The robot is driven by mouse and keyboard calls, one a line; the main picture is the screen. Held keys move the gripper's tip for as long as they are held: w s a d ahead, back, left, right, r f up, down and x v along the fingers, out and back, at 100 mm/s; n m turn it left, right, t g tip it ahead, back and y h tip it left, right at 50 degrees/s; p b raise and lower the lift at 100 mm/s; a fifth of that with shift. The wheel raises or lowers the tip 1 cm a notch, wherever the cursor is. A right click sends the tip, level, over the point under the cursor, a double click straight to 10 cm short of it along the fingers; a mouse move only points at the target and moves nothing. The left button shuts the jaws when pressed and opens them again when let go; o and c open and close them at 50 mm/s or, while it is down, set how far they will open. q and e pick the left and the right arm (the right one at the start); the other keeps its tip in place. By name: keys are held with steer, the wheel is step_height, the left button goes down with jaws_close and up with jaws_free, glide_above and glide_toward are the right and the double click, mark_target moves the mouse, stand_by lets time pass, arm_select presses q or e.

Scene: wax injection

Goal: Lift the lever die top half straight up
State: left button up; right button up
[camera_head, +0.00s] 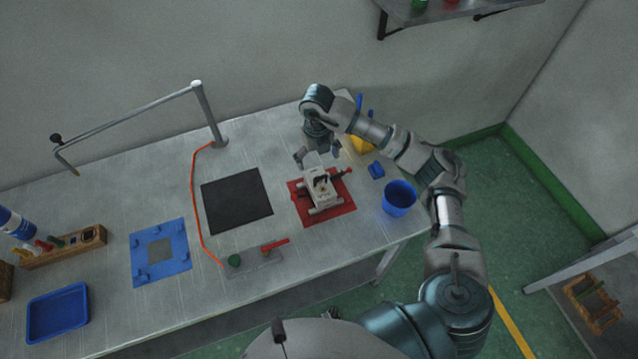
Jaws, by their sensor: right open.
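The lever die (321,192) is a pale grey block with red-tipped levers, one pointing right. It sits on a red mat (342,209) at the right part of the workbench. The line between its top half and the rest is too small to make out. My right gripper (318,157) is open, pointing down just behind the die's far end. I cannot tell whether its fingers touch the die; nothing shows between them. My left gripper is not in view.
A blue cup (399,198), a small blue block (376,170) and a yellow item (360,144) stand right of the die. A black mat (236,201), a blue fixture plate (160,253) and a red-handled clamp (256,257) lie left.

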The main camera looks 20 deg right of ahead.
mark_target(320, 178)
step_height(320, 178, down, 6)
steer(key=shift+d+f+p, duration=0.1)
steer(key=shift+f+p, duration=0.15)
steer(key=shift+p, duration=0.05)
steer(key=shift+d+f, duration=0.25)
steer(key=shift+d, duration=0.05)
steer(key=f, duration=0.3)
steer(key=f+p, duration=0.1)
steer(key=shift+s+d+f, duration=0.1)
steer(key=shift+s+f, duration=0.15)
steer(key=shift+f, duration=0.05)
steer(key=shift+a+f, duration=0.2)
steer(key=shift+f, duration=0.05)
steer(key=shift+a, duration=0.25)
steer(key=shift+c, duration=0.5)
steer(key=c, duration=0.8)
steer(key=shift+d, duration=0.3)
steer(key=c, duration=0.8)
jaws_close()
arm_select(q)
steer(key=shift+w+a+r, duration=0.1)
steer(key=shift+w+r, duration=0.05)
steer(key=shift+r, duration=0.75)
